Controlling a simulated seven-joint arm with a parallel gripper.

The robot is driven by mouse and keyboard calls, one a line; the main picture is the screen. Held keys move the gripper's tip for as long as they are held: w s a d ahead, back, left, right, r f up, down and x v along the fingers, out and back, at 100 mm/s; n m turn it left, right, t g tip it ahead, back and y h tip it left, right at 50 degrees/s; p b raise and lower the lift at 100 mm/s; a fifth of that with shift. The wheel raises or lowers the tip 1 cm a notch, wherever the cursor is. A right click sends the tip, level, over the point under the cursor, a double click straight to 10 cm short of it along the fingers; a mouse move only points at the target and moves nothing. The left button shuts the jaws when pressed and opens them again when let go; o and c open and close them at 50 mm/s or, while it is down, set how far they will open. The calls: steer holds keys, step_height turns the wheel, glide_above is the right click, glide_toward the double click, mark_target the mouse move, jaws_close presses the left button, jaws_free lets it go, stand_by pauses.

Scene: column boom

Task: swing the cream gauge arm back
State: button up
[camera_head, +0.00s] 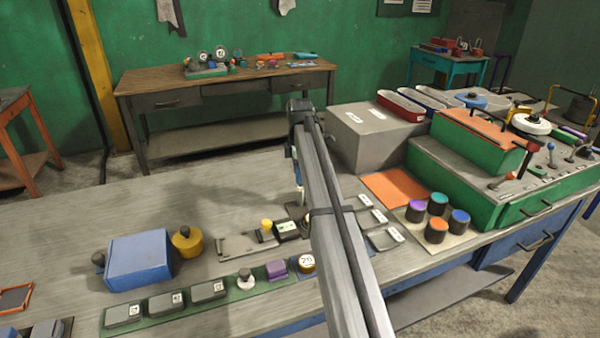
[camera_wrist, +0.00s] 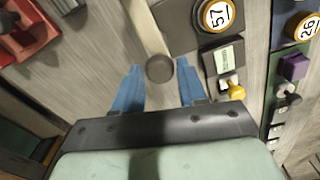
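The cream gauge arm (camera_wrist: 147,28) shows in the wrist view as a pale bar coming down from the top edge. A round grey-brown knob (camera_wrist: 160,68) sits at its near end. My gripper (camera_wrist: 159,71) is open, with one blue finger on each side of the knob and a visible gap on both sides. I cannot tell whether the fingertips are level with the knob. Beside the bar is a dark gauge base with a round "57" dial (camera_wrist: 217,14). In the head view my arm hides the gauge arm and most of my gripper.
Right of the gripper in the wrist view are a pale green label plate (camera_wrist: 228,57) and a yellow knob (camera_wrist: 236,91). A red tray (camera_wrist: 25,35) is at upper left. In the head view, a grey box (camera_head: 375,137) and a blue box (camera_head: 140,260) stand on the bench.

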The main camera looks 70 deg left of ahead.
steer(key=o, duration=0.3)
step_height(320, 180, up, 14)
steer(key=shift+f, duration=0.1)
stand_by(0.6)
stand_by(0.5)
